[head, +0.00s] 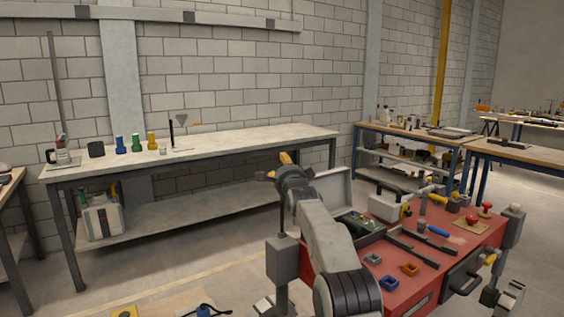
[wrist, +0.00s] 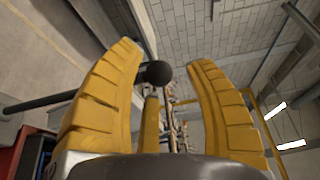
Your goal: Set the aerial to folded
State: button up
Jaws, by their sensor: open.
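The aerial looks like a thin dark rod (head: 283,219) standing upright on a grey box at the left end of the red bench. Its top is hidden behind my gripper (head: 284,163) in the head view. In the wrist view the dark rod (wrist: 40,102) comes in from the left, passes behind the left finger and ends in a black ball (wrist: 155,73). The ball shows between the two yellow fingers of my gripper (wrist: 168,58), close to the left one. The fingers are open; I cannot tell whether they touch it.
The grey box (head: 283,260) stands beside the red bench (head: 405,285). An open grey lid (head: 334,192) stands right of my gripper. Small blocks and tools lie on the bench. A long pale table (head: 235,140) is along the wall, with free floor in front of it.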

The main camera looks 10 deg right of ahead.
jog(key=shift+w+p, duration=0.8)
jog(key=shift+p, duration=0.1)
jog(key=shift+o, duration=0.2)
jog(key=shift+r, duration=0.1)
grip_shut()
